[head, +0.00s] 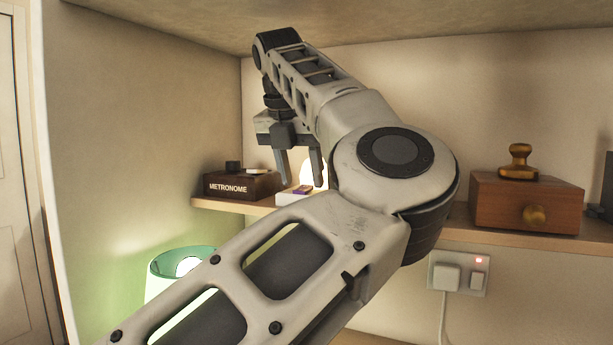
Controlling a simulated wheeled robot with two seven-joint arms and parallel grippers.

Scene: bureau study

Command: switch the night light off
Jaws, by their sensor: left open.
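The night light appears to be the small lit thing on the shelf behind my left gripper. Its glowing part (321,177) shows beside the right finger, and its pale base (287,198) shows below the fingers. A small purple and orange part (302,189), perhaps its switch, sits on the base. My left gripper (301,183) points down, open and empty, with its fingertips in front of or just above the base. I cannot tell whether they touch it. My arm hides much of the light. My right gripper is not in view.
A dark metronome box (240,186) stands left on the shelf (440,230). A wooden box (527,204) with a brass-coloured stamp (518,162) stands right. A lit green lamp (178,264) is below the shelf, and a wall socket (458,274) shows a red light.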

